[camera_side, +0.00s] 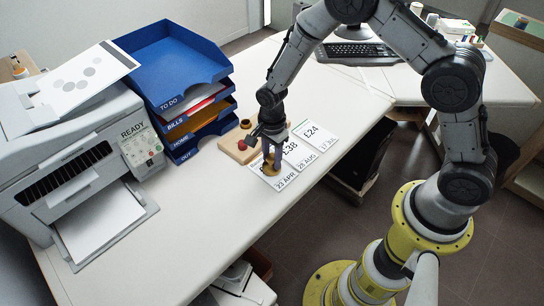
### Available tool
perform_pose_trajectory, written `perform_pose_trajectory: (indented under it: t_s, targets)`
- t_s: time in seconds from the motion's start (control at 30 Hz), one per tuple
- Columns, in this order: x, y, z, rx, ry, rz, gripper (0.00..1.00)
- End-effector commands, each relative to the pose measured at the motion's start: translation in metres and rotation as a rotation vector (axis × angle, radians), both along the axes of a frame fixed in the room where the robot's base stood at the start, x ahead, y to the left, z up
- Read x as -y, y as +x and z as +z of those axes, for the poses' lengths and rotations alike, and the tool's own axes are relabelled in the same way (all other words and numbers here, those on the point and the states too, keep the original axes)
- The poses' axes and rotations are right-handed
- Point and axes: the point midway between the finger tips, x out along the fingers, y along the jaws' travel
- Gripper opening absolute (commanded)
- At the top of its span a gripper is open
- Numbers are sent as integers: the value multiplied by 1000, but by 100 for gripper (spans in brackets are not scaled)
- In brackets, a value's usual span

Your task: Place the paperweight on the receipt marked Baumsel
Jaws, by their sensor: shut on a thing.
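My gripper (272,158) points down and is shut on the paperweight (270,169), a small brass-coloured piece partly hidden by the fingers. It is over the leftmost of three white receipts, marked 23 APR (287,182). I cannot tell whether the paperweight touches the paper. The middle receipt (307,161), marked £38 and 28 AUG, lies beside it. The right receipt (316,137), marked £24 and 17 JUN, lies beyond that.
A wooden block (229,148) with a red knob and a dark round piece stands just left of my gripper. Blue stacked trays (170,62) and a printer (70,125) stand further left. A keyboard (357,53) lies at the back. The front desk surface is clear.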

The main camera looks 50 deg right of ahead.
Motion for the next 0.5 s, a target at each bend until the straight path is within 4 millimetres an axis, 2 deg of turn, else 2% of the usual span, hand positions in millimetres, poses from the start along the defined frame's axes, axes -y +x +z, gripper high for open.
perform_pose_trajectory:
  t_s: [0.1, 0.13, 0.3, 0.5]
  targets:
    - [0, 1, -2, 1, 0, 0, 0]
    - [0, 0, -3, -1, 0, 0, 43]
    - [0, 0, -3, -1, 0, 0, 71]
    - [0, 0, -3, -1, 0, 0, 71]
